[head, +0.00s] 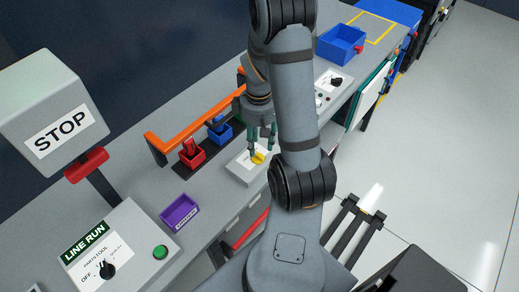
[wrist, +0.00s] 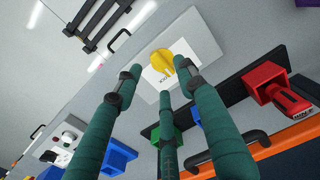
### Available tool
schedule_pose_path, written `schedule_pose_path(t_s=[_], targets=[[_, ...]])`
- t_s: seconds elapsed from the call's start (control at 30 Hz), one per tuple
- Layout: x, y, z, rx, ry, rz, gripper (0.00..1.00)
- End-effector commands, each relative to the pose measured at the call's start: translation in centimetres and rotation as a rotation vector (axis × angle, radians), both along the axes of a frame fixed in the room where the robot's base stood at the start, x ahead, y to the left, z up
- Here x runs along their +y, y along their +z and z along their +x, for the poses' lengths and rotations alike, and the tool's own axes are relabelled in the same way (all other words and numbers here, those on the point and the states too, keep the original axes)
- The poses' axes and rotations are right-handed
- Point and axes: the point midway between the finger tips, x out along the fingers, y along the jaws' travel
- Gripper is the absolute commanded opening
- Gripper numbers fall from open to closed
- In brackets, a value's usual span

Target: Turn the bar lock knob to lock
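The yellow bar lock knob (head: 258,158) sits on a light grey box (head: 239,171) on the bench. In the wrist view the knob (wrist: 162,60) stands on a white label with partly hidden lettering. My gripper (head: 262,146) is just above the knob, pointing down. In the wrist view the teal fingers of my gripper (wrist: 158,75) are spread apart with nothing held between them. One fingertip overlaps the knob's edge; I cannot tell whether it touches. The near side of the box is partly hidden by my arm in the head view.
An orange rail (head: 195,118) runs behind red (head: 192,157) and blue (head: 220,133) holders beside the box. A purple bin (head: 180,212), a LINE RUN panel (head: 120,250) and a STOP sign (head: 60,135) stand to the left. A blue bin (head: 341,44) is farther back.

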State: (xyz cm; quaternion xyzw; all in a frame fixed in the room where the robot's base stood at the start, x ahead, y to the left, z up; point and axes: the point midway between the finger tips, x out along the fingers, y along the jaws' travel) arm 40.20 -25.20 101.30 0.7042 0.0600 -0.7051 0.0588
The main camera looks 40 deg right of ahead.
Motion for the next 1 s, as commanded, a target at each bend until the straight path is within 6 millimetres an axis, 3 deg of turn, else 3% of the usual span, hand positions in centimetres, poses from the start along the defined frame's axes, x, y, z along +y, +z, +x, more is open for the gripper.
schedule_pose_path(t_s=[0.23, 0.63, 1.0], targets=[[0.0, -3.3, 0.0, 0.002, 0.001, 0.001, 0.40], [0.0, -4.0, 0.0, -0.002, 0.000, -0.001, 0.40], [0.0, -4.0, 0.1, -0.002, 0.000, -0.001, 0.18]])
